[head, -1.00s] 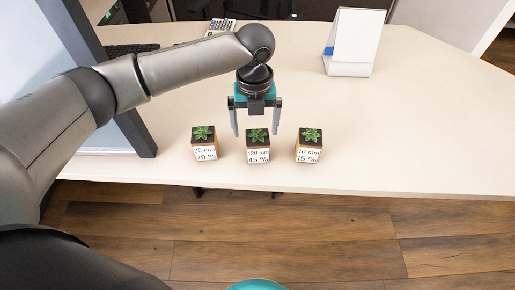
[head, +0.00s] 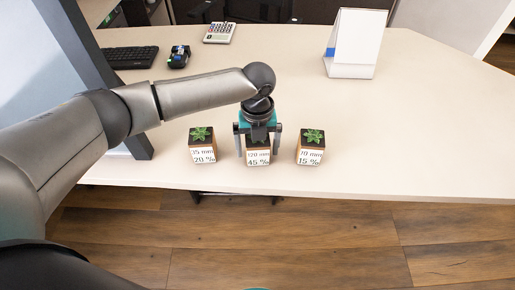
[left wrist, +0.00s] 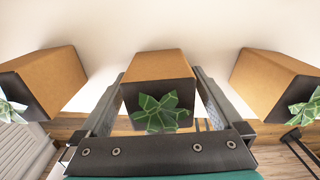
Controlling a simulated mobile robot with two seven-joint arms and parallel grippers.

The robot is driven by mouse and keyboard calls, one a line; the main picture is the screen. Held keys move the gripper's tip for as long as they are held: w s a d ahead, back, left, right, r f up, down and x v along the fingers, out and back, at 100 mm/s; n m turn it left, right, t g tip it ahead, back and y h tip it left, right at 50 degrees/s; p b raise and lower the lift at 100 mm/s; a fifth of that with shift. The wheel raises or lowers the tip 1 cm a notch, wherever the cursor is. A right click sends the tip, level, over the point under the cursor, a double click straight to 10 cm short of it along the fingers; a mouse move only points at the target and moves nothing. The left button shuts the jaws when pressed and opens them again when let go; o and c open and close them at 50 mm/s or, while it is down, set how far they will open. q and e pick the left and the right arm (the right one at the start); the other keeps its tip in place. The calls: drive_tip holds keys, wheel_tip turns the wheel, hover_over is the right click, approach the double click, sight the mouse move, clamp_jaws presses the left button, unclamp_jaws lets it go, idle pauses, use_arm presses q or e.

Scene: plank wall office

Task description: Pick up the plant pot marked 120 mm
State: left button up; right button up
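The plant pot marked 120 mm, 45 % (head: 258,156) is the middle of three small pots near the table's front edge. Its plant is hidden by my gripper in the head view. In the left wrist view the pot (left wrist: 157,66) with its green plant sits between the two fingers. My left gripper (head: 258,150) points down over this pot, one finger on each side. The fingers are open, with small gaps visible beside the pot in the wrist view. My right gripper does not show.
The pot marked 35 mm, 20 % (head: 203,155) stands close on the left, the pot marked 70 mm, 15 % (head: 310,156) close on the right. A white stand (head: 352,45), keyboard (head: 132,57), dark gadget (head: 179,56) and calculator (head: 219,32) are farther back. The table's right side is clear.

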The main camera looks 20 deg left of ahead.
use_arm(q)
clamp_jaws()
idle(0.7)
